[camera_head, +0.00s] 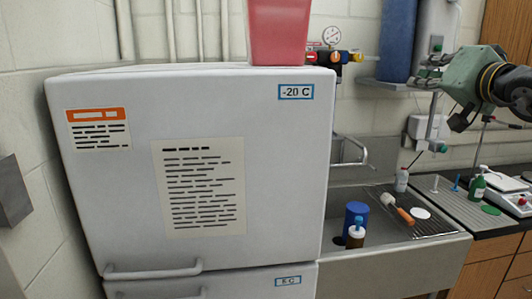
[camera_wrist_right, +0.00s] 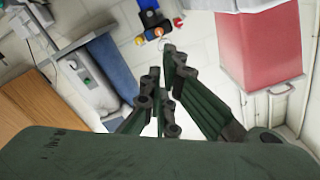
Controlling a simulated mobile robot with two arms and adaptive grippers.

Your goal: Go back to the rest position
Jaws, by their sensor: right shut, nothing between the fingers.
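My right gripper (camera_head: 432,70) is at the upper right of the head view, raised in the air above the counter beside the sink. Its dark green fingers also show in the right wrist view (camera_wrist_right: 165,78), shut with nothing between them. My left gripper is not in view.
A white fridge-freezer (camera_head: 120,190) labelled -20 C fills the left and middle. A red container (camera_head: 278,35) stands on top.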

